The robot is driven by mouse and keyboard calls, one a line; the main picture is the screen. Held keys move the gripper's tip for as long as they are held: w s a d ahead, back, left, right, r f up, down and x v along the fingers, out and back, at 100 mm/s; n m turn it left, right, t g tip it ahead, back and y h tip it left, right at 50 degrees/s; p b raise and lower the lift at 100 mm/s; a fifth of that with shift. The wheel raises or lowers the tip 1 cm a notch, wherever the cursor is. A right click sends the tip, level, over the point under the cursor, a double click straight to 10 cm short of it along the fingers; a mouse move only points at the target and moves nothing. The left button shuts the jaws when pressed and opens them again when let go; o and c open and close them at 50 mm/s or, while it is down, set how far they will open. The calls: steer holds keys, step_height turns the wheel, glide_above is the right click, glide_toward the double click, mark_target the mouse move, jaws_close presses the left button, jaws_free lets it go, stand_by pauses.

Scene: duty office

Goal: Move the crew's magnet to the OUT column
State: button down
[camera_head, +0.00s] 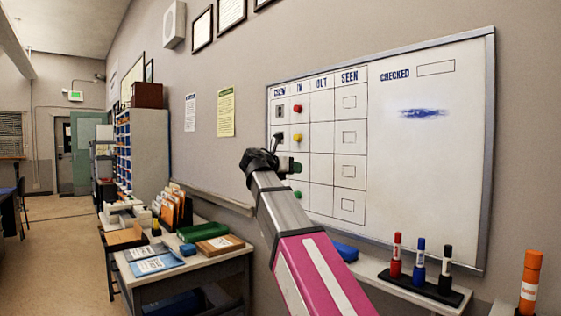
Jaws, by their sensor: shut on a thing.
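The whiteboard (425,165) on the wall has a grid with CREW, IN, OUT and SEEN columns. A red magnet (297,108) is in the top row of the IN column. An orange-yellow magnet (298,138) is in the second row and a green one (297,195) in the bottom row, both under IN. My gripper (285,163) is at the left part of the grid, by the third row.
Red (396,258), blue (419,265) and black (446,270) markers stand in a holder on the ledge below the board. A blue eraser (346,252) lies beside my arm. An orange marker (530,283) stands at right. A cluttered desk (225,262) is at left.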

mark_target(322, 170)
steer(key=shift+s+d+r+x, duration=0.15)
steer(key=shift+x, duration=1.45)
steer(key=shift+s+d+r+x, duration=0.15)
steer(key=shift+r+x, duration=0.05)
steer(key=shift+x, duration=1.35)
steer(key=shift+s+d+r+x, duration=0.15)
steer(key=shift+x, duration=1.45)
steer(key=shift+w+d, duration=0.15)
steer(key=shift+d, duration=0.1)
steer(key=c, duration=0.8)
jaws_free()
